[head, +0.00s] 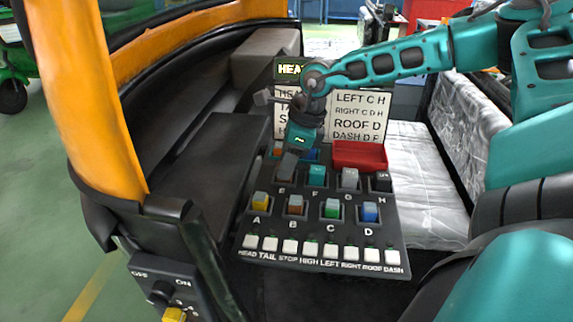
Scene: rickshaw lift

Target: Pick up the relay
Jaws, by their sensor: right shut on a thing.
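The black relay panel (270,222) has lettered sockets holding coloured relays. My right gripper (291,153) points down over the back left of the panel, shut on the dark grey relay (287,165) at the socket marked E. I cannot tell whether this relay is still seated or raised a little. A teal relay (317,175) is at F, a grey one (349,178) at G and a black one (382,181) at H. In the front row are a yellow relay (260,201) at A, brown (295,205) at B, green (332,208) at C and blue (370,212) at D. My left gripper is out of view.
A red tray (359,155) sits at the panel's back right. A white chart (360,112) stands behind it. White switches (290,248) line the front edge. An OFF/ON box (160,290) is at the lower left. The orange vehicle frame (85,100) rises at the left.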

